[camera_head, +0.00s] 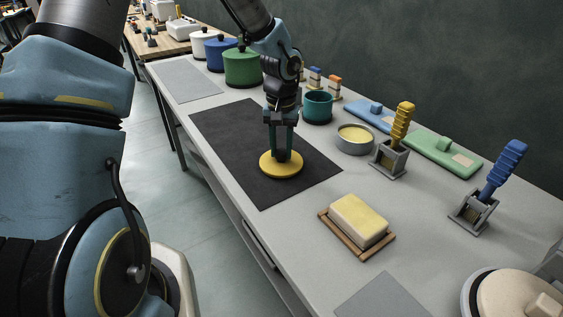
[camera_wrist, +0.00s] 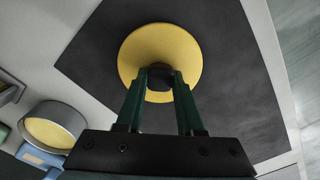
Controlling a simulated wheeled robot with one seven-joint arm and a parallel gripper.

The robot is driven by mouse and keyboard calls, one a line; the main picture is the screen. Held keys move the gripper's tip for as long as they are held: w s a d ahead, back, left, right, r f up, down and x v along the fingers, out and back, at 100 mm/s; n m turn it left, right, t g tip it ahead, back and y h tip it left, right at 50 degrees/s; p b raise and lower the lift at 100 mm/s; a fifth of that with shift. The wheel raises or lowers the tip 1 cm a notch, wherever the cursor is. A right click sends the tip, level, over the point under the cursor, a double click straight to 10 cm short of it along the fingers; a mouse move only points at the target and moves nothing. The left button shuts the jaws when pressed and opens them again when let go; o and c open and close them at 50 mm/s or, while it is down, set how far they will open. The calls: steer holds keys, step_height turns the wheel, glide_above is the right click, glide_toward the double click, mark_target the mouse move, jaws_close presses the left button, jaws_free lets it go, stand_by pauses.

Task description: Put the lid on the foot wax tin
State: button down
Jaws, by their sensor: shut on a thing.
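The yellow round lid (camera_head: 281,165) is at my gripper (camera_head: 282,152), over the black mat. In the wrist view the lid (camera_wrist: 160,50) shows as a yellow disc with a dark knob. My gripper (camera_wrist: 160,80) is shut on that knob, its two green fingers either side. I cannot tell whether the lid touches the mat. The foot wax tin (camera_head: 355,140) is a grey round tin, open on top, with pale yellow wax inside. It stands to the right of the mat and also shows at the left of the wrist view (camera_wrist: 50,128). My gripper is apart from it.
A teal pot (camera_head: 317,106) stands behind the tin. A yellow-handled tool in a grey holder (camera_head: 390,158) stands close to the tin's right. A sponge-like block (camera_head: 359,220) sits on a wooden tray in front. The black mat (camera_head: 225,135) is otherwise clear.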

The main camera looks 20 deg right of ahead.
mark_target(281, 150)
steer(key=shift+r+p, duration=0.35)
steer(key=shift+r, duration=0.1)
stand_by(0.6)
steer(key=shift+r+p, duration=1.35)
steer(key=shift+r, duration=0.35)
steer(key=shift+r+p, duration=1.85)
steer(key=shift+r, duration=0.55)
steer(key=shift+d+f, duration=0.25)
steer(key=shift+d, duration=0.55)
steer(key=shift+w+d+f+m+p, duration=0.1)
steer(key=shift+d+f+m, duration=0.4)
steer(key=shift+d, duration=3.3)
steer(key=shift+w+d+f+m+p, duration=0.15)
steer(key=shift+d+f+m, duration=0.35)
steer(key=shift+d, duration=3.3)
steer(key=shift+w+d+f+m+p, duration=0.1)
steer(key=shift+d+f+m, duration=0.4)
steer(key=shift+d, duration=3.3)
steer(key=shift+f, duration=0.35)
